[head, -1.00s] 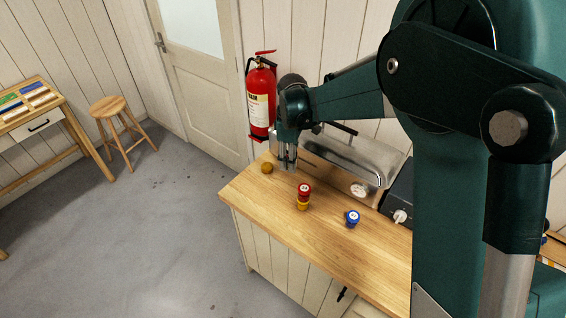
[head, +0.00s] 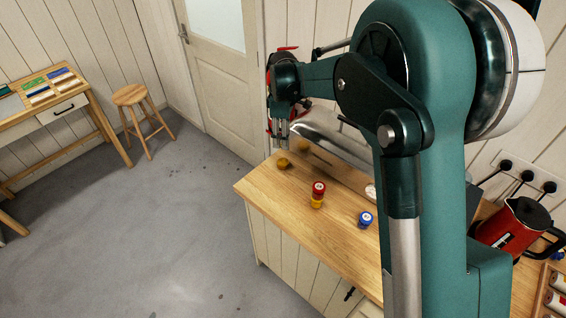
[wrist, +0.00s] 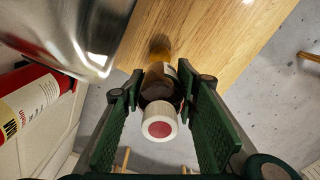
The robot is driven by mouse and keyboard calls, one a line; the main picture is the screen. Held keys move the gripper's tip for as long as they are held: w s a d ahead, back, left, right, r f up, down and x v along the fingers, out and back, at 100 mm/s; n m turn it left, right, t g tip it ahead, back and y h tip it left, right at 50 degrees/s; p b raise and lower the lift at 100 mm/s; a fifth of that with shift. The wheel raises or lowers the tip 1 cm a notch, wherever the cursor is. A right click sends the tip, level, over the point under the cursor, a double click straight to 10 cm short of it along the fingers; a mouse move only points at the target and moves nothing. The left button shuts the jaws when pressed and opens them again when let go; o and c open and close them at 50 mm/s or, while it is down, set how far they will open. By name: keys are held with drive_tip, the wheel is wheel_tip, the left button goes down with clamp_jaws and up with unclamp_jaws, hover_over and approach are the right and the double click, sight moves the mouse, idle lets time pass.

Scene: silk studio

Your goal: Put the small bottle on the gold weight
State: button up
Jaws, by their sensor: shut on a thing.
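My gripper (head: 279,132) is raised over the far left end of the wooden counter. In the wrist view my gripper (wrist: 160,100) is shut on the small bottle (wrist: 160,112), which has a white cap with a red top, its cap end towards the camera. In the head view the bottle is too small to make out. The gold weight (head: 283,162) is a small round golden thing on the counter, below my gripper and apart from it. In the wrist view a golden-brown patch shows just past the bottle's far end, partly hidden by it; I cannot tell whether they touch.
A red-topped yellow jar stack (head: 318,194) and a blue jar (head: 365,219) stand on the counter (head: 275,200). A shiny metal case (head: 335,142) lies along the wall, close beside my gripper. A red extinguisher (wrist: 30,100) is near the counter's end. The counter's front left is clear.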

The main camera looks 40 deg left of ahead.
hover_over(283, 162)
drive_tip(key=shift+f, duration=3.1)
drive_tip(key=shift+f, duration=0.1)
drive_tip(key=shift+f+p, duration=0.3)
drive_tip(key=shift+f, duration=1.5)
drive_tip(key=shift+f, duration=0.1)
drive_tip(key=o, duration=0.9)
wheel_tip(283, 162, up, 12)
drive_tip(key=shift+r, duration=0.15)
